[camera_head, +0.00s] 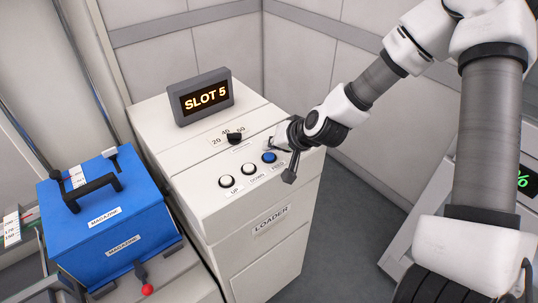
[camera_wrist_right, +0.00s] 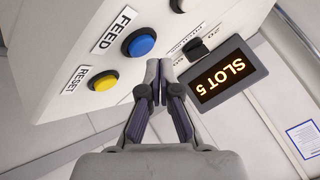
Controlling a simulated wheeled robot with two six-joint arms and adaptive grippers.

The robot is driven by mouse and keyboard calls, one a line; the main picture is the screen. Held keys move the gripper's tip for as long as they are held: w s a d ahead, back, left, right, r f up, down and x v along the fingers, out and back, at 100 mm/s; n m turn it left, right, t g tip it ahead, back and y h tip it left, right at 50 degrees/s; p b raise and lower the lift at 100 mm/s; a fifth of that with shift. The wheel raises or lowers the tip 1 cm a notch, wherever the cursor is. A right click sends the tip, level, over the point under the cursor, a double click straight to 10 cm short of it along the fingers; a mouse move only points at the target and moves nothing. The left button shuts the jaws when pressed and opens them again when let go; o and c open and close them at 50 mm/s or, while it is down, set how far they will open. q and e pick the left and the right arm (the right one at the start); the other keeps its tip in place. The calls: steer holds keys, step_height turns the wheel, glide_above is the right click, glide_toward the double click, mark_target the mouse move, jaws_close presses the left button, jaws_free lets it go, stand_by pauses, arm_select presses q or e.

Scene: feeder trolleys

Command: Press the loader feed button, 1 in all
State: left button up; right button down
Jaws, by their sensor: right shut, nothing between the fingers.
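The white loader (camera_head: 265,222) stands in the middle of the head view, with its name on the front. My right gripper (camera_head: 284,145) is shut and empty, right beside the FEED button. In the wrist view its fingertips (camera_wrist_right: 160,72) are just below and right of that button and do not cover it. I cannot tell how high they are above the panel. My left gripper is out of view.
Other loader buttons are white UP (camera_head: 227,181), white DOWN (camera_head: 248,169) and yellow RESET (camera_wrist_right: 104,82). A black knob (camera_head: 235,138) and a SLOT 5 display (camera_head: 205,97) sit behind. A blue magazine (camera_head: 103,220) stands at the left.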

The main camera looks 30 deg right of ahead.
steer(key=shift+f, duration=0.1)
steer(key=shift+f+b, duration=0.35)
